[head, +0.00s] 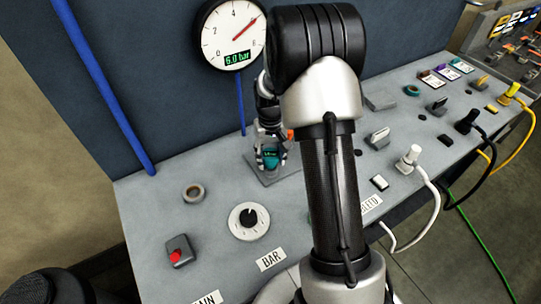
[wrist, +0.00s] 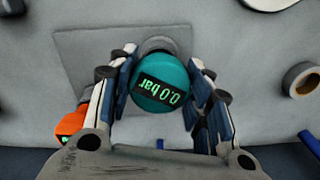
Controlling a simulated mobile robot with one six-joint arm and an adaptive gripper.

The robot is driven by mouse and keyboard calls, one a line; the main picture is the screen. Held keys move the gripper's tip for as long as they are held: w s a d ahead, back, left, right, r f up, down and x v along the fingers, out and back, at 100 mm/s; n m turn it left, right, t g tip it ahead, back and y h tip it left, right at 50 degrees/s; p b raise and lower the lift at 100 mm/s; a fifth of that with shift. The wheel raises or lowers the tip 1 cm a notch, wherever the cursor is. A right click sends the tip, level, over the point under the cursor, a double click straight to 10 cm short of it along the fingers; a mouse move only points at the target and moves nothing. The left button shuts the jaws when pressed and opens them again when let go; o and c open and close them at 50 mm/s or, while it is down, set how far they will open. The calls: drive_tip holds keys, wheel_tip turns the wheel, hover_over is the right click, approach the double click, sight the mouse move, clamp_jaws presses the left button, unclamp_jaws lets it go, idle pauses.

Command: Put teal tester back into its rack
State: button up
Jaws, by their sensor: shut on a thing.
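The teal tester (wrist: 160,85) has a round head with a dark display reading 0.0 bar, upside down in the wrist view. My gripper (wrist: 158,95) is shut on it, one finger on each side. In the head view the teal tester (head: 270,158) shows between the fingers of my gripper (head: 271,155), over a grey square plate (head: 262,177). In the wrist view a grey round fitting shows just beyond the tester, above the plate (wrist: 85,45). Whether tester and fitting touch is unclear. I cannot make out which thing is the rack.
An orange thing with a green display (wrist: 70,124) is close beside my gripper. A wall gauge (head: 233,33) reads 6.0 bar. Plugs and cables crowd the right; my arm hides the middle.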

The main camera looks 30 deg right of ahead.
drive_tip(key=o, duration=1.2)
wheel_tip(320, 180, up, 12)
idle(0.4)
